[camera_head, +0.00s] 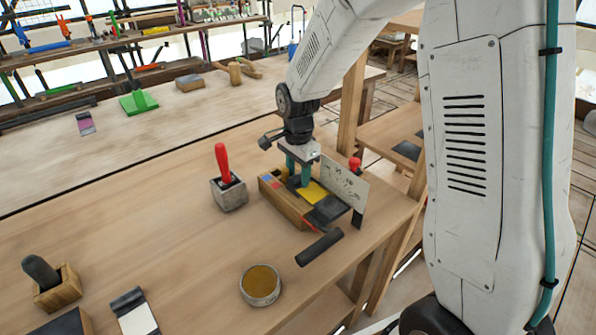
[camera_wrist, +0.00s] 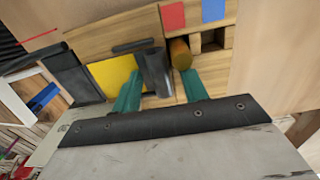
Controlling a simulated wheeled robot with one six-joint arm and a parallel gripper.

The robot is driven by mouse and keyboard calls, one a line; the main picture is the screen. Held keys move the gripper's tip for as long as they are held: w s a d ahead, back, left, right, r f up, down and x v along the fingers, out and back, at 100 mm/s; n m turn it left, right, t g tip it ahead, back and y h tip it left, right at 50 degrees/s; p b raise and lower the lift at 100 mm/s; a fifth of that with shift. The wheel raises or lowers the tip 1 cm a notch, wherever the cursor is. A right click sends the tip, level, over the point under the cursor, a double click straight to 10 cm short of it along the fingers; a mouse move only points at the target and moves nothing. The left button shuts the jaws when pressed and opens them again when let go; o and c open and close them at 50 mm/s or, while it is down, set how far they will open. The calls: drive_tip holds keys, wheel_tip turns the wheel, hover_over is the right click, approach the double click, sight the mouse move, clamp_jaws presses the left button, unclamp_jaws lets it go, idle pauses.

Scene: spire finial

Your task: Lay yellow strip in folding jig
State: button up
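The yellow strip (camera_head: 313,192) lies flat on a wooden block (camera_head: 283,204), apparently the folding jig, beside a dark plate (camera_head: 328,209). In the wrist view the yellow strip (camera_wrist: 112,76) is left of my gripper, partly hidden by the left finger. My gripper (camera_head: 298,168) points down over the block. Its teal fingers (camera_wrist: 162,90) stand apart, with a dark grey upright piece (camera_wrist: 156,72) and a round wooden peg (camera_wrist: 180,53) visible between or just beyond them. I see no grip on the strip; whether the fingers touch anything is unclear.
A marked pale board (camera_head: 344,184) stands right of the block. A black bar (camera_head: 320,247) lies in front of it. A grey block with a red handle (camera_head: 228,187) stands to the left, and a round tin (camera_head: 260,284) nearer. Bare bench lies between them.

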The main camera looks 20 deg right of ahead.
wheel_tip(320, 180, up, 11)
drive_tip(key=s+d+r+n, duration=0.1)
drive_tip(key=s+r+n, duration=0.3)
drive_tip(key=s+r, duration=0.35)
drive_tip(key=s+d+n+t, duration=0.1)
drive_tip(key=s+n, duration=0.9)
drive_tip(key=s, duration=1.2)
drive_tip(key=shift+s+d, duration=0.3)
drive_tip(key=shift+d, duration=0.25)
